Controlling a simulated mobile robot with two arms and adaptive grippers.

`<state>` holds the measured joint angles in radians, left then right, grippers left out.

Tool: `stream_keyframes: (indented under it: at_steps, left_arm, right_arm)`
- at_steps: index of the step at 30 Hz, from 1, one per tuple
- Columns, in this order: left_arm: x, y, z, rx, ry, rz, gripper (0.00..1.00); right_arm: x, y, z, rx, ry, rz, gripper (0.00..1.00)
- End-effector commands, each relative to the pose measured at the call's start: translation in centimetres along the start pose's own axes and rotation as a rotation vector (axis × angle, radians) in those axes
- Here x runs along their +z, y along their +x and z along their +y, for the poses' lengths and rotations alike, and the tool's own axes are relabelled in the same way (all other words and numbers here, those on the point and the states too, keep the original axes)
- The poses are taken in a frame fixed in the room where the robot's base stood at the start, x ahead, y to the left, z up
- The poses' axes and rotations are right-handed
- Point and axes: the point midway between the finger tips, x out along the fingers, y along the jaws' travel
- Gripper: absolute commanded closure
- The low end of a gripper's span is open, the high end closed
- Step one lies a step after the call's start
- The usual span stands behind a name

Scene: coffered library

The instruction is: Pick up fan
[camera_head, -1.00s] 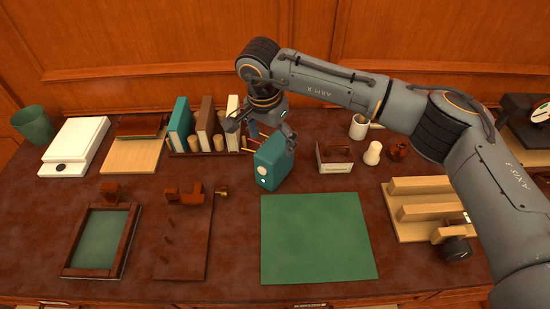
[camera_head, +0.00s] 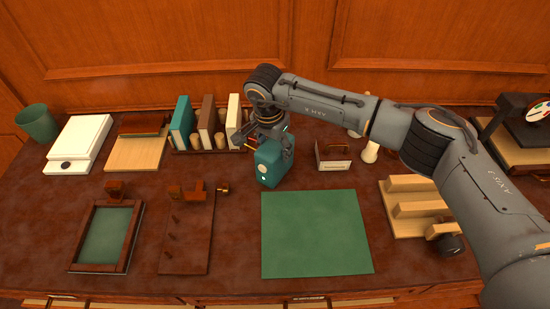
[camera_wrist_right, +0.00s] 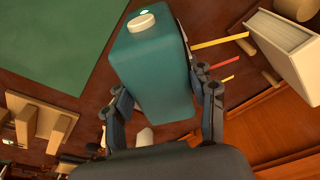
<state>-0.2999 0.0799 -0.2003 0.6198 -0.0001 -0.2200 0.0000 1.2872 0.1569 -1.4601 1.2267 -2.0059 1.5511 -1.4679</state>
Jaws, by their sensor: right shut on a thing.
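The fan looks like a teal box-shaped device (camera_head: 270,164) with a pale round knob and a small light on its face. It stands on the desk behind the green mat (camera_head: 315,233). In the right wrist view the teal device (camera_wrist_right: 152,62) fills the space between the two fingers. My right gripper (camera_head: 270,143) comes down on it from above and behind and is shut on its sides; the fingers also show in the right wrist view (camera_wrist_right: 160,103). The device's underside is hidden. My left gripper is not in view.
A book rack (camera_head: 208,150) with upright books stands close on the left. A small card holder (camera_head: 333,156) and a pale peg-shaped piece (camera_head: 370,152) stand to the right. A wooden stepped rack (camera_head: 412,208) lies at the right. The green mat is bare.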

Motion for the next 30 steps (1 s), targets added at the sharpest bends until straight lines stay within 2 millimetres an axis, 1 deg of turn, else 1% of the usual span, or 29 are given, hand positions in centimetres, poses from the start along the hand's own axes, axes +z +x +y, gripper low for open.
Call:
stream_keyframes:
  at_steps: [1, 2, 9, 14, 18, 20, 22, 27, 30]
  left_arm:
    - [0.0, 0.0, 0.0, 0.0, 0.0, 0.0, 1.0]
    - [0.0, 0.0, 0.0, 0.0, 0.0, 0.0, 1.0]
    - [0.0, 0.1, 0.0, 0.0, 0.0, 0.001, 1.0]
    - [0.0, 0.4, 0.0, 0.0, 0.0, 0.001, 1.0]
    - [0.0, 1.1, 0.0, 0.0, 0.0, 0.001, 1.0]
    - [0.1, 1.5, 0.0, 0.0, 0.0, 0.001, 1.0]
    - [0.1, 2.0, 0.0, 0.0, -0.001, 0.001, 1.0]
    - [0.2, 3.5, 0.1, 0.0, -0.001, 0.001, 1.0]
    - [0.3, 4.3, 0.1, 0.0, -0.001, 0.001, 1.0]
  right_arm:
    - [0.0, 0.0, 0.0, 0.0, 0.0, 0.0, 0.84]
    - [0.0, 0.0, 0.0, 0.0, 0.0, 0.0, 0.9]
    - [-0.1, -0.2, 0.0, 0.0, 0.0, 0.0, 0.9]
    - [-0.2, -1.2, -0.1, -0.003, 0.0, 0.001, 0.9]
    - [-0.5, -3.3, 0.0, -0.004, -0.002, 0.003, 0.9]
    - [0.1, -4.1, 0.4, -0.004, -0.003, 0.002, 0.9]
    - [0.8, -5.4, 1.1, -0.005, -0.004, 0.004, 0.9]
    - [2.9, -9.5, 2.8, -0.005, -0.005, 0.005, 0.9]
    - [4.6, -10.6, 4.1, -0.003, -0.005, 0.003, 0.9]
